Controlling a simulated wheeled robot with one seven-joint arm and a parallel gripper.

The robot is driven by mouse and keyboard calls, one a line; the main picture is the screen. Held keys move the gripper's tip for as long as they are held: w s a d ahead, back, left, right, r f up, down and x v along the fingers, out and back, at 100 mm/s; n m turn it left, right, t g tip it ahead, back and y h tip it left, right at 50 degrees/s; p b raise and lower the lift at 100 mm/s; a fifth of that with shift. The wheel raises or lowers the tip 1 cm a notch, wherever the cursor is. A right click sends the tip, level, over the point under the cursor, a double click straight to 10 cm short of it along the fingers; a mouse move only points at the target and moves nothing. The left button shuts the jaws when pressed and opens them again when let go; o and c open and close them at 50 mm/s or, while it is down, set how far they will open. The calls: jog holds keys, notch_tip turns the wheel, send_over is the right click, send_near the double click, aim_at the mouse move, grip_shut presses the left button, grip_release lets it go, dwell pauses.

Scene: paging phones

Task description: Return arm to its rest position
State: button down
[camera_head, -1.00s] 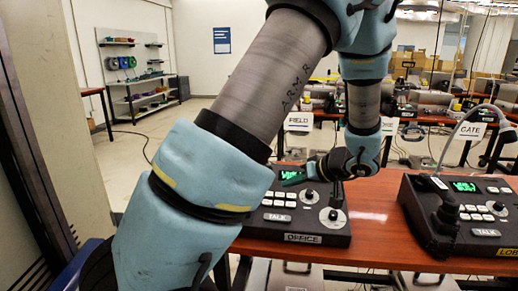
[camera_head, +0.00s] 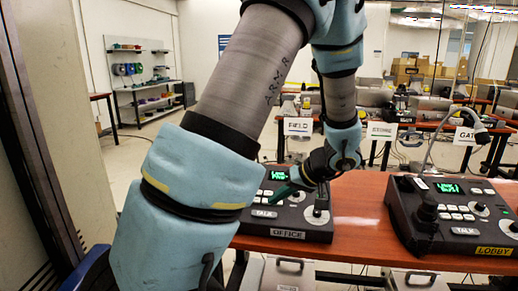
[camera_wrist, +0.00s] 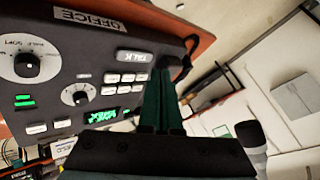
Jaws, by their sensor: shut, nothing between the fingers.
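My gripper (camera_head: 284,196) is low over the OFFICE phone console, just above its left part, with its dark green fingers pointing down to the left. In the wrist view my gripper (camera_wrist: 160,78) shows its two fingers close together with nothing between them. The black OFFICE console (camera_head: 318,232) stands on the orange-brown table, with a lit green display, white buttons, a TALK key and knobs. It also shows in the wrist view (camera_wrist: 60,80). I cannot tell whether the fingertips touch the console.
The LOBBY console (camera_head: 430,226) stands to the right on the same table (camera_head: 357,215). Tables behind carry signs reading FIELD (camera_head: 297,126), STORE and GATE. A shelf (camera_head: 145,90) stands at the back left. Open floor lies to the left.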

jog(key=s+a+r+m+g+h, duration=0.2)
jog(key=s+a+m+g+h, duration=0.1)
jog(key=s+a+h, duration=0.4)
jog(key=s+a, duration=0.2)
jog(key=a, duration=0.2)
jog(key=shift+s+a+m, duration=0.3)
jog(key=shift+s+m, duration=0.1)
jog(key=c, duration=1.6)
grip_release()
